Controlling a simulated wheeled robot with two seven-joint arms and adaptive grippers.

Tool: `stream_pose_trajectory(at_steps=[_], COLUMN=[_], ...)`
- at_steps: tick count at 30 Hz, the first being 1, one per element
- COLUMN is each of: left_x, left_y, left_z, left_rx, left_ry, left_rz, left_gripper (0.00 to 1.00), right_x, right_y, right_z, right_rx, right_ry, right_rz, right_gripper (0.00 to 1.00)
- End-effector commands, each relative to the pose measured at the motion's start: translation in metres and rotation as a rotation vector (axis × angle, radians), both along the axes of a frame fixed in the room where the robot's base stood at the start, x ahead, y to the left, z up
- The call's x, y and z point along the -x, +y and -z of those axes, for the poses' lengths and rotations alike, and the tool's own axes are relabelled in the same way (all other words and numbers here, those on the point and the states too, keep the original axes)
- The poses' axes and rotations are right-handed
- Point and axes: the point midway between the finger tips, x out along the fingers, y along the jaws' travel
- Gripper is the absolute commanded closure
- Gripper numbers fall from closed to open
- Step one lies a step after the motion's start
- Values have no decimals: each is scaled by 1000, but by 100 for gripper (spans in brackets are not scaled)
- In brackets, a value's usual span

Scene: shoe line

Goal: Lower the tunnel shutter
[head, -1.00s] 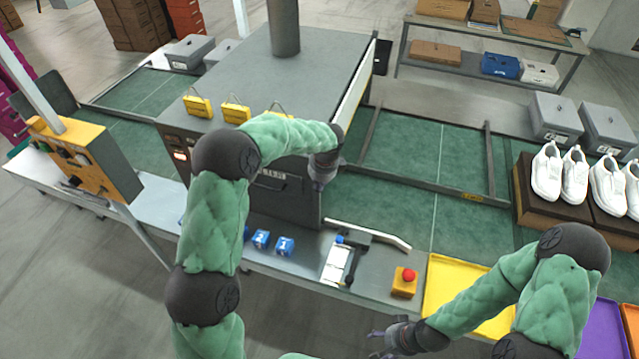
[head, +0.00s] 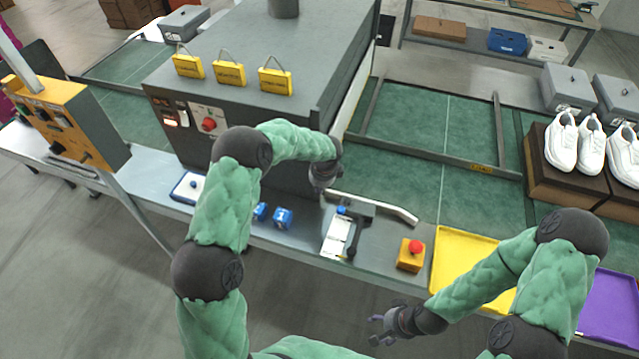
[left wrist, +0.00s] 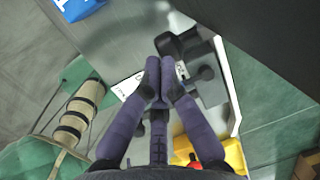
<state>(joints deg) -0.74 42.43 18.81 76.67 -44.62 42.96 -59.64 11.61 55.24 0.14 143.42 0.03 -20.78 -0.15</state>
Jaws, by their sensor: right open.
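The tunnel (head: 255,60) is a big grey box over the green belt. A pale upright strip (head: 354,95) runs along its right side, seen nearly edge-on; I cannot tell whether it is the shutter or how far down the shutter is. My left gripper (head: 323,183) is at the tunnel's lower right front corner, above the bench. In the left wrist view its purple fingers (left wrist: 162,75) are drawn together with nothing visible between them. A black-handled lever fixture (head: 347,232) lies below it. My right gripper (head: 380,325) is open and empty in front of the bench.
A yellow box with a red button (head: 411,254) and a yellow tray (head: 468,262) stand to the right. Blue blocks (head: 283,217) lie on the bench at left. Yellow padlock-like tags (head: 229,73) stand on the tunnel top. White shoes (head: 562,145) stand far right.

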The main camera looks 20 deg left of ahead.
Motion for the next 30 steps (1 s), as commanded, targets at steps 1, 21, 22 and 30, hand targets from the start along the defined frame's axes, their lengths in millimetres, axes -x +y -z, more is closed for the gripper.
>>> stream_pose_trajectory(at_steps=[1,21,22,30], left_x=[0,3,3,6], left_y=[0,-3,-3,-15], left_z=[6,5,2,-51], left_rx=[0,1,1,0], left_ry=[0,5,4,-10], left_rz=[0,-1,0,-5], left_gripper=[100,100,100,100], right_x=[0,0,0,0], right_y=[0,0,0,0], right_z=[4,0,-2,-21], right_rx=[0,0,0,0], right_ry=[0,0,0,-1], right_rz=[0,0,0,0], right_gripper=[36,36,36,36])
